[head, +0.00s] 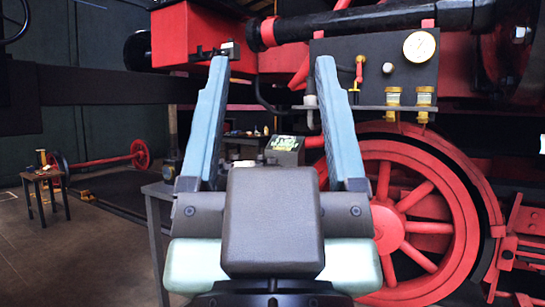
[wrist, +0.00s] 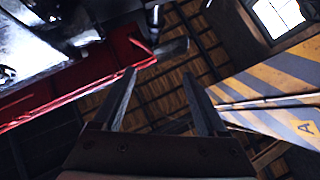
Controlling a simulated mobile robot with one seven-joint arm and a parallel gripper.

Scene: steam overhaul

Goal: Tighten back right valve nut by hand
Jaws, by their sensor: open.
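My gripper (head: 272,60) is raised in the middle of the head view, its two blue fingers wide apart with nothing between them. The wrist view also shows the gripper (wrist: 159,75) open and empty, with a roof behind it. I cannot pick out the back right valve nut in either view. A dark panel (head: 340,58) with a round gauge (head: 419,46), a red lever (head: 359,72) and two brass-coloured fittings, one left (head: 393,97) and one right (head: 424,98), stands beyond the gripper to the right. The fingers appear apart from it.
A large red spoked wheel (head: 428,222) fills the lower right, below the panel. A small wooden stool (head: 45,178) and a red wheelset (head: 138,156) stand far left. The floor (head: 75,255) at left is mostly clear. A yellow-grey striped beam (wrist: 270,85) shows in the wrist view.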

